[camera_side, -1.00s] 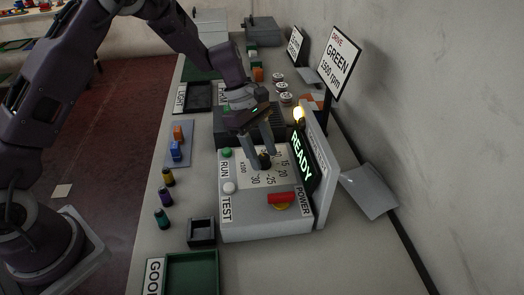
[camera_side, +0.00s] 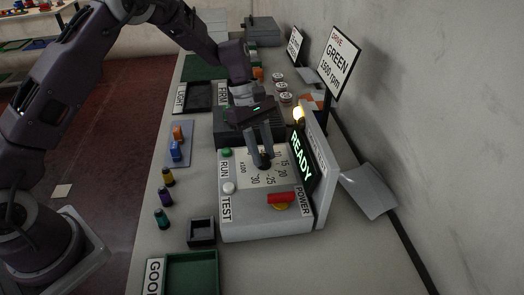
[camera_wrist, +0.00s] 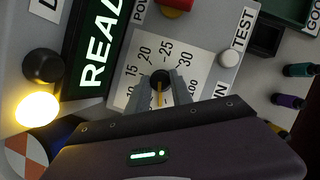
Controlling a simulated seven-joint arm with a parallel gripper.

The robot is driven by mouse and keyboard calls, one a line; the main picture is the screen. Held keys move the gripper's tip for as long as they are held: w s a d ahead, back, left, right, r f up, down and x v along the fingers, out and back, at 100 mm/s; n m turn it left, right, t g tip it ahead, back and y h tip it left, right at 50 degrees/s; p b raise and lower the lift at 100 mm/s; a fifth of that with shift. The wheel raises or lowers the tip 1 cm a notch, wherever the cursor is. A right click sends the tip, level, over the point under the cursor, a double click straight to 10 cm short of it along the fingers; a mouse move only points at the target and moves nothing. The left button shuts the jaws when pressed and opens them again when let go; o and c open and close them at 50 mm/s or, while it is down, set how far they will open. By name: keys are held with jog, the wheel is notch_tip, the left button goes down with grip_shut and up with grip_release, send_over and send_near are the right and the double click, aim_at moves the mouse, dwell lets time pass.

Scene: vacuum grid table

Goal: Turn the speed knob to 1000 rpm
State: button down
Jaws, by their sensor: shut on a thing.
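The dark speed knob (camera_wrist: 160,77) stands on a white dial plate (camera_wrist: 128,72) marked x100, with 15, 20, 25 and 30 readable. It has a yellow pointer line, running upright in the wrist view; which number it marks I cannot tell. My gripper (camera_wrist: 161,88) is shut on the knob, one finger on each side. In the side view my gripper (camera_side: 262,160) reaches down onto the dial from above, and its fingers partly hide the knob and nearby numbers.
A green RUN button (camera_side: 226,153), a white TEST button (camera_side: 229,187) and a red POWER switch (camera_side: 283,198) surround the dial. A lit yellow lamp (camera_side: 299,114) stands close by. A sign (camera_side: 339,63) reads DRIVE GREEN 1500 rpm. Small coloured vials (camera_side: 166,196) stand left.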

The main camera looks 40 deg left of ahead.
jog(key=m+g, duration=0.1)
jog(key=m, duration=0.2)
jog(key=m+g+y, duration=0.1)
jog(key=m, duration=0.2)
jog(key=shift+w+d, duration=0.1)
jog(key=shift+w, duration=0.1)
jog(key=m+y, duration=0.1)
jog(key=m, duration=0.2)
jog(key=m+g+y, duration=0.1)
jog(key=m, duration=0.2)
jog(key=shift+d+m, duration=0.15)
jog(key=shift+m, duration=0.15)
dwell(0.3)
jog(key=c, duration=1.1)
grip_release()
jog(key=shift+c, duration=0.2)
notch_tip(320, 180, up, 10)
jog(key=w, duration=0.1)
jog(key=shift+w, duration=0.1)
